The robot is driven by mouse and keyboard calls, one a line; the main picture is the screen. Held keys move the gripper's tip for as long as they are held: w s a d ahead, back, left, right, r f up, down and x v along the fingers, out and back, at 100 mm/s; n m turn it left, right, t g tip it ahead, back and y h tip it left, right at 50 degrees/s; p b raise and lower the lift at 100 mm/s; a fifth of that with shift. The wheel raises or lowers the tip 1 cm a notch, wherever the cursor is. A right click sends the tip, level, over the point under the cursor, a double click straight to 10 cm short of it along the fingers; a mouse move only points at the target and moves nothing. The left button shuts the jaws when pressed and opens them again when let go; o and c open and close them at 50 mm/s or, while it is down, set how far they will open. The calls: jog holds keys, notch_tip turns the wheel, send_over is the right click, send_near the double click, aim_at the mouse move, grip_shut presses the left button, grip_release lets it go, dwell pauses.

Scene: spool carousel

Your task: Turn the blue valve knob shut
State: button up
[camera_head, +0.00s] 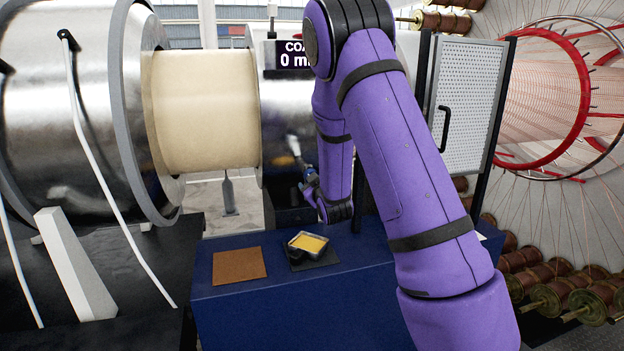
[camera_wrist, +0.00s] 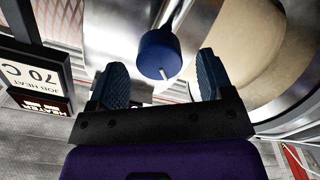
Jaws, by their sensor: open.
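The blue valve knob (camera_wrist: 158,50) shows in the wrist view, a round blue cap on a metal stem, with a small pale pointer on its near side. My gripper (camera_wrist: 162,64) is open, its two dark ridged fingers on either side of the knob in that view. A gap shows between the knob and each finger, and I see no contact. I cannot tell how deep the knob lies between the fingers. In the head view my purple arm covers much of the middle, and my gripper (camera_head: 311,181) is small beside a grey stem; the knob is not clear there.
A blue bench (camera_head: 290,310) carries a brown mat (camera_head: 239,265) and a small tray with yellow contents (camera_head: 308,243). A large metal drum (camera_head: 60,110) stands left. A perforated panel door (camera_head: 466,105) stands right. A sign reading 70 C (camera_wrist: 22,75) is beside my gripper.

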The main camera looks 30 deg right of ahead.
jog(key=v, duration=0.8)
jog(key=shift+r, duration=0.1)
jog(key=s+a+r+m+g+y, duration=0.35)
jog(key=s+a+r+g, duration=0.25)
jog(key=s+a+r, duration=0.35)
jog(key=s+a+r+g, duration=0.2)
jog(key=s+r+g, duration=0.1)
jog(key=s, duration=0.9)
jog(key=s+a+r+g+y, duration=0.1)
jog(key=s+a+r+g, duration=0.2)
jog(key=s, duration=0.9)
jog(key=shift+a, duration=0.25)
